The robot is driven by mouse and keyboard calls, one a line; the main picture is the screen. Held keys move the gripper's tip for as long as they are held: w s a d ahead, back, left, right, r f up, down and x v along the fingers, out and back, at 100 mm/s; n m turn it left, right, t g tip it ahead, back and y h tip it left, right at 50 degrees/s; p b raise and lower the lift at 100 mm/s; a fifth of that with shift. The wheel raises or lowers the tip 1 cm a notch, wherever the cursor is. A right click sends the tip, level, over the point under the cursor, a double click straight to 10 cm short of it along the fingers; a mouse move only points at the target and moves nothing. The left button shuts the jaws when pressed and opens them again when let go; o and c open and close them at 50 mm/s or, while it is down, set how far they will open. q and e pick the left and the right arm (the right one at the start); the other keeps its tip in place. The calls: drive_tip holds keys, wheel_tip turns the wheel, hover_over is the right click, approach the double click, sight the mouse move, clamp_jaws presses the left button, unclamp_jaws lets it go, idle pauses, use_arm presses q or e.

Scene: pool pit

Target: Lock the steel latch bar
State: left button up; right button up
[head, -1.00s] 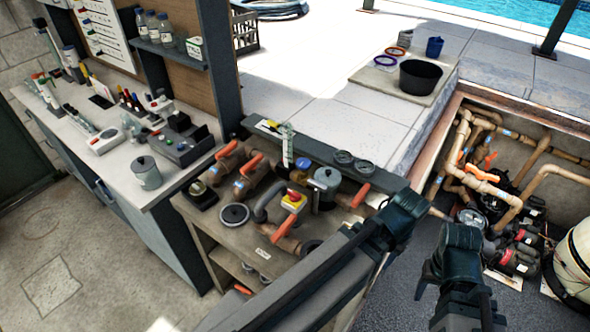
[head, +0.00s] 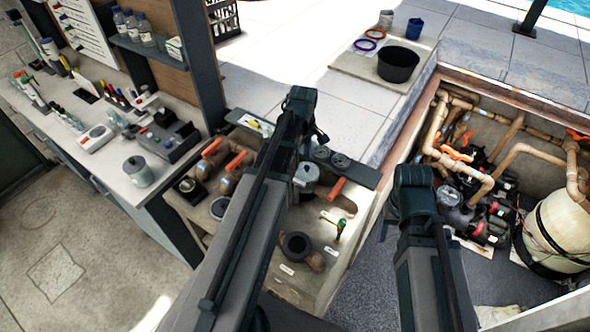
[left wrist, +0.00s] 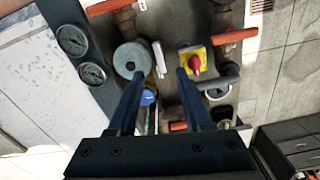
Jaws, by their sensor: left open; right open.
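My left gripper (head: 300,104) is above the far side of the pipe bench in the head view, its fingers hard to make out there. In the left wrist view its two fingers (left wrist: 160,74) are apart with nothing between them. Just beyond the fingertips is a pale narrow bar (left wrist: 159,57), beside a grey round-lidded pot (left wrist: 133,60); I cannot tell for certain that it is the steel latch bar. The pot also shows in the head view (head: 306,174), partly behind my left arm. My right gripper (head: 415,186) is open and empty, right of the bench.
A red knob on a yellow plate (left wrist: 194,62) and an orange handle (left wrist: 235,36) stand right of the fingers. Two gauges (left wrist: 82,56) are on the left. Another orange handle (head: 336,188) is beside the pot. A pump pit (head: 500,165) opens to the right.

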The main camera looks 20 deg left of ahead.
sight(297, 180)
use_arm(q)
drive_tip(key=shift+w+a+r+n, duration=0.2)
drive_tip(key=shift+w+a+n, duration=0.05)
drive_tip(key=shift+a+n, duration=0.25)
drive_tip(key=shift+w+a+r+n, duration=0.15)
drive_tip(key=shift+w+a+n, duration=0.05)
drive_tip(key=shift+a+n, duration=0.25)
wheel_tip(297, 180, down, 14)
drive_tip(key=b, duration=1.3)
drive_tip(key=shift+r+b, duration=0.1)
drive_tip(key=shift+b, duration=0.2)
clamp_jaws()
